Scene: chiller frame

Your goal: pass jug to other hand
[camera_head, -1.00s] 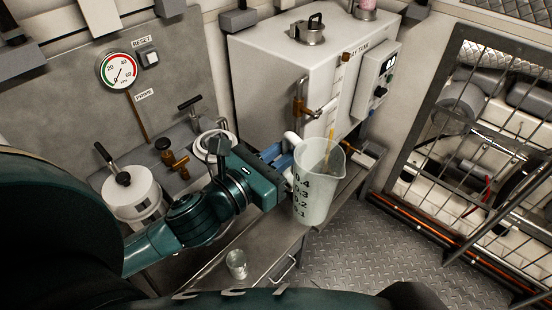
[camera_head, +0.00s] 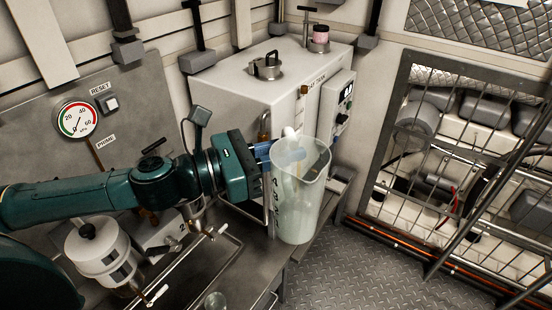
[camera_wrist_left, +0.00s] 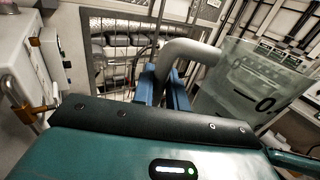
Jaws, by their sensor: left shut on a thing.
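The jug (camera_head: 300,205) is a tall translucent pale vessel with dark markings on its side. My left gripper (camera_head: 272,151) comes in from the left and its blue fingers are shut on the jug's handle. The jug hangs roughly upright in front of the white tank's right corner. In the left wrist view the jug (camera_wrist_left: 245,85) is at the right, and its curved handle runs between the blue fingers (camera_wrist_left: 165,92). My right gripper is in neither view.
A white tank (camera_head: 235,100) with a lidded top stands behind the jug. A barred metal frame (camera_head: 400,130) stands at the right. Open chequered floor (camera_head: 350,275) lies between.

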